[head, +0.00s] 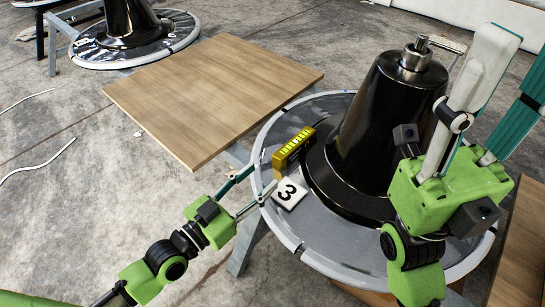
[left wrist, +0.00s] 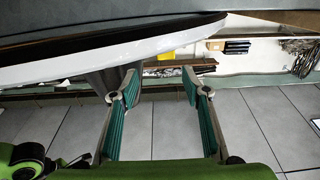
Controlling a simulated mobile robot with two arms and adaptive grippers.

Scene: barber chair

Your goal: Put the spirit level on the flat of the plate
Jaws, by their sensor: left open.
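The spirit level (head: 294,147), yellow and dark, sits at the left side of the round grey plate (head: 375,240), beside the flared foot of a black cone. Whether it lies flat or partly on that foot I cannot tell. My left gripper (head: 261,176) is open and empty at the plate's left rim, its fingertips just short of the level's near end. In the left wrist view its teal fingers (left wrist: 161,88) are spread below the plate's white rim (left wrist: 140,45); the level does not show there. My right gripper (head: 512,55) points up at the right, its fingers apart and empty.
A white tag marked 3 (head: 289,193) lies on the plate near the level. The black cone (head: 385,120) fills the plate's middle. A wooden board (head: 205,95) lies to the left, and another round plate with a cone (head: 130,25) stands behind it.

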